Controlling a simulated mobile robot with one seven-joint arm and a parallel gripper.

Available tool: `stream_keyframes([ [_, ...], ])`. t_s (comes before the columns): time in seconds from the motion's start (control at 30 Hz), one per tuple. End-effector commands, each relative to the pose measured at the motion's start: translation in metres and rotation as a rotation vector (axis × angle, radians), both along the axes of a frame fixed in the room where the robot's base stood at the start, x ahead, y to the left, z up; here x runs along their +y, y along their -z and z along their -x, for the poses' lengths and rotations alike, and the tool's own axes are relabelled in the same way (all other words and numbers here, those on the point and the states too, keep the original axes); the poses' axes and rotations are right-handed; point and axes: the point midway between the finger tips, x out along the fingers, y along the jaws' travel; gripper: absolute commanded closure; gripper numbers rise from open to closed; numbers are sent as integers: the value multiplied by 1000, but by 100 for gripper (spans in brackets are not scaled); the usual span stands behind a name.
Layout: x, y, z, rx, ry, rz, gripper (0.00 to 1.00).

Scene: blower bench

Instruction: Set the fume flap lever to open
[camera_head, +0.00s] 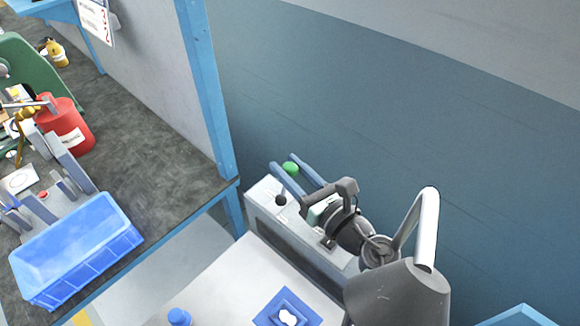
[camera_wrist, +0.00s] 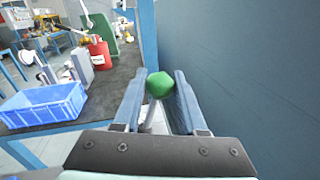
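A green knob (camera_head: 291,168) tops a lever beside the blue wall, at the back of a grey box (camera_head: 262,215). In the wrist view the green knob (camera_wrist: 159,84) sits between the tips of my two blue-grey fingers, with a pale stalk below it. My gripper (camera_head: 288,162) is open, one finger on each side of the knob. The knob is nearer the left finger; I cannot tell whether it touches. A second, black knob (camera_head: 281,199) stands on the grey box. No readable label shows which lever is the fume flap's, and the lever's base is hidden.
The wall (camera_head: 400,130) is close on the right.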

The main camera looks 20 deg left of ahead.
Motion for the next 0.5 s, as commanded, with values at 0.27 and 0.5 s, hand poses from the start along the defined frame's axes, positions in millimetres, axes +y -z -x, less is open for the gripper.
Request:
stream_keyframes([
  [0.27,0,0,0,0,1,0,100],
  [0.5,0,0,0,0,1,0,100],
])
